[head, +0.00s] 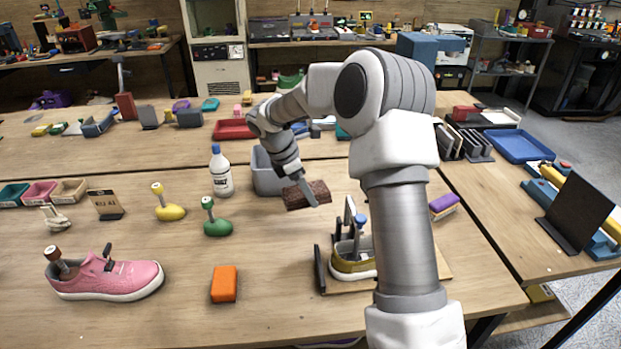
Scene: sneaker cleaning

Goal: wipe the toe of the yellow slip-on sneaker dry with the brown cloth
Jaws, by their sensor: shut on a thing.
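The yellow slip-on sneaker (349,268) sits on a wooden board at the front right of the table, between dark upright plates. A blue-topped shoe tree or handle stands in its opening. My arm hides its right part, and I cannot tell which end of it shows. My gripper (309,191) is shut on the brown cloth (294,198), a dark brown folded piece. It holds the cloth behind and to the left of the sneaker, apart from it, near the front of the grey bin (268,180).
A white bottle (221,175) stands left of the bin. A green shoe tree (217,227), a yellow shoe tree (170,212), an orange block (224,284) and a pink sneaker (110,278) stand further left. A purple-and-yellow sponge (444,206) lies right of my arm. The table between orange block and board is clear.

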